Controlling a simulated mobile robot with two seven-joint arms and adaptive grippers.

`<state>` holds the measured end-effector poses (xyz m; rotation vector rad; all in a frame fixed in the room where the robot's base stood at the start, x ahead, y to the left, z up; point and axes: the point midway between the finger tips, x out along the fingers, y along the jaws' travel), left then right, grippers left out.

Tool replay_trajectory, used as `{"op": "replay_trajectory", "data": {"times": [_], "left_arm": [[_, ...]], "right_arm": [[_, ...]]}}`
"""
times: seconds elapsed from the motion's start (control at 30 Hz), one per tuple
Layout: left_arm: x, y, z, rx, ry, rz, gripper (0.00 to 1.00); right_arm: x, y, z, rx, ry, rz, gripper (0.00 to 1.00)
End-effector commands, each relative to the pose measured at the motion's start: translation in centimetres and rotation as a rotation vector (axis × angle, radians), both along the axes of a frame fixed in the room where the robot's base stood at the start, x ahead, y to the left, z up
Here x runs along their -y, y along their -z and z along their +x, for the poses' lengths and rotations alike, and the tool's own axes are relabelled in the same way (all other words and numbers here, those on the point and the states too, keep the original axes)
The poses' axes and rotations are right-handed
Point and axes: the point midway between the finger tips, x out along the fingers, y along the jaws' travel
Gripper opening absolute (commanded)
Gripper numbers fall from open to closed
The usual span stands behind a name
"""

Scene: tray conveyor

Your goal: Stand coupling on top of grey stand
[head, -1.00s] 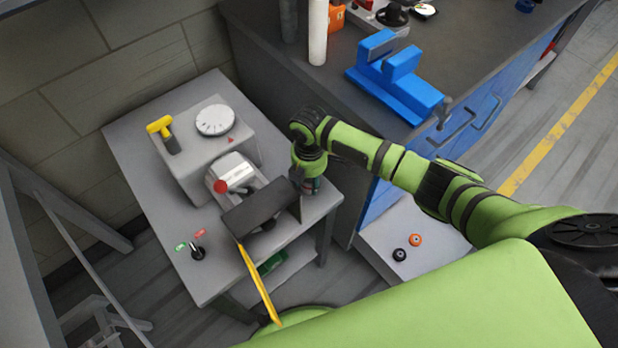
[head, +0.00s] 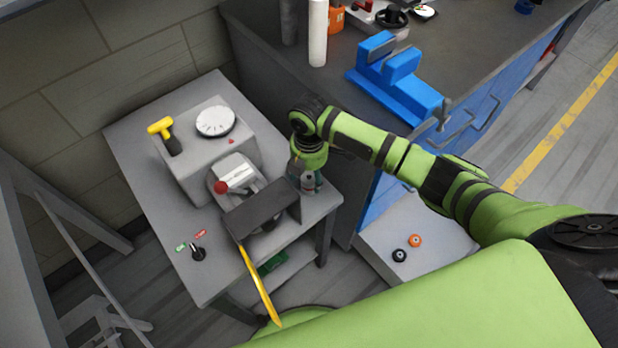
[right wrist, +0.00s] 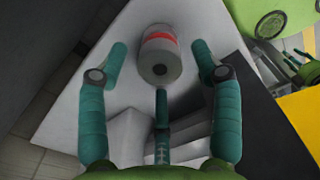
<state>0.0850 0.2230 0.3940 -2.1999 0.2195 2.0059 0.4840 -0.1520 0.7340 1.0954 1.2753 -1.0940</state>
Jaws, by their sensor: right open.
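The coupling looks like a light grey cylinder with a red band (right wrist: 160,55), standing on the grey table top in the right wrist view. In the head view it shows small and partly covered (head: 308,182), near the table's right corner. My right gripper (head: 309,172) is just above it, pointing down. In the right wrist view its teal fingers (right wrist: 159,76) are spread around the coupling, apart from it. A grey box-shaped stand (head: 187,165) is at the back of the table; I cannot tell whether it is the named stand.
A machine with a red knob (head: 221,187) and dark plate (head: 258,209) stands left of the gripper; a yellow bar (head: 258,285) reaches forward. A dial (head: 215,121) and yellow-handled tool (head: 160,127) are on the grey box. A dark bench with a blue vise (head: 398,75) stands right.

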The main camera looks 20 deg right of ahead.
Motion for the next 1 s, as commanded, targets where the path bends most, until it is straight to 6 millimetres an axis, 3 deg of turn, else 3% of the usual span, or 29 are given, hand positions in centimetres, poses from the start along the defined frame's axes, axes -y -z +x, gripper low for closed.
{"op": "replay_trajectory", "data": {"times": [0.2, 0.43, 0.87, 1.0], "left_arm": [[0.0, -0.2, -0.1, -0.001, 0.000, 0.000, 0.43], [0.0, -0.2, -0.1, -0.001, 0.000, 0.000, 0.43], [0.0, -0.2, -0.1, -0.001, 0.001, 0.000, 0.43], [-0.1, -0.3, 0.3, 0.005, 0.001, 0.001, 0.43]], "right_arm": [[0.0, -5.0, 0.1, 0.004, 0.000, 0.003, 0.65], [0.0, -8.1, 0.1, 0.001, 0.001, 0.001, 0.65], [0.0, -8.6, 0.0, -0.001, 0.003, 0.002, 0.65], [-0.2, -7.0, 0.1, 0.001, 0.062, 0.026, 0.65]]}}
